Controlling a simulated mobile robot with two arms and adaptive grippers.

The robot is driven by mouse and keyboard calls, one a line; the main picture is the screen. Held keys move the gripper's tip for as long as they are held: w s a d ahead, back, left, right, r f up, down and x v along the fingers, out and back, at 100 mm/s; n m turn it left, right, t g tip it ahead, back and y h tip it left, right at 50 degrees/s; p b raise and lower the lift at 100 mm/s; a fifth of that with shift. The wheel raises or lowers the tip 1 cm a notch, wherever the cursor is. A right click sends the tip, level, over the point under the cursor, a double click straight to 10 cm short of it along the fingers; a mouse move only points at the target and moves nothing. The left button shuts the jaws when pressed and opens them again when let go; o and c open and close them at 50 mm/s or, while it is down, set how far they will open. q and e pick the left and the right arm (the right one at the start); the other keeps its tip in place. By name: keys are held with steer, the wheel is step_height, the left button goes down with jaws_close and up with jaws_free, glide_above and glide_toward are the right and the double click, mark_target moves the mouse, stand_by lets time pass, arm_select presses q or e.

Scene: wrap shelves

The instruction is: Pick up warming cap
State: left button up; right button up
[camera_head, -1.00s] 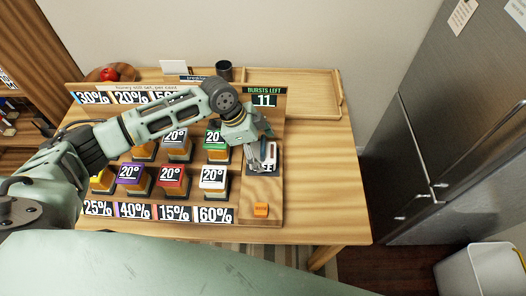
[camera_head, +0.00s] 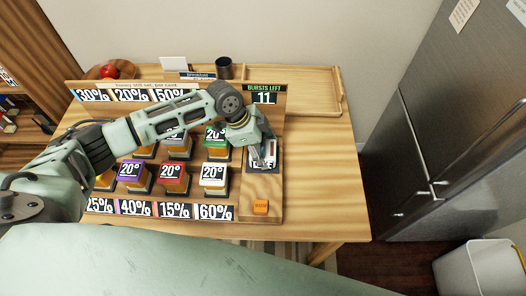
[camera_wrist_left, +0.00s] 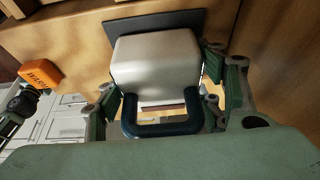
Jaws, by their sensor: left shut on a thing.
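The warming cap (camera_wrist_left: 155,68) is a pale, rounded block with a dark U-shaped handle (camera_wrist_left: 160,130) in the left wrist view. In the head view it shows partly (camera_head: 270,148) at the board's right side, mostly covered by my gripper. My left gripper (camera_head: 264,162) is shut on the cap, with green finger links on both sides of it in the wrist view. A dark pad (camera_wrist_left: 175,20) lies behind the cap; I cannot tell whether they touch. My right gripper is not in view.
An orange WARM button (camera_head: 261,207) sits on the board in front of the cap. Jars with 20° labels (camera_head: 174,178) stand in rows to the left. A dark cup (camera_head: 223,68) and a wooden tray (camera_head: 338,88) are behind. The table's right side (camera_head: 325,185) is clear.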

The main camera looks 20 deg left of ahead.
arm_select(q)
steer(key=shift+r, duration=0.1)
steer(key=c, duration=0.3)
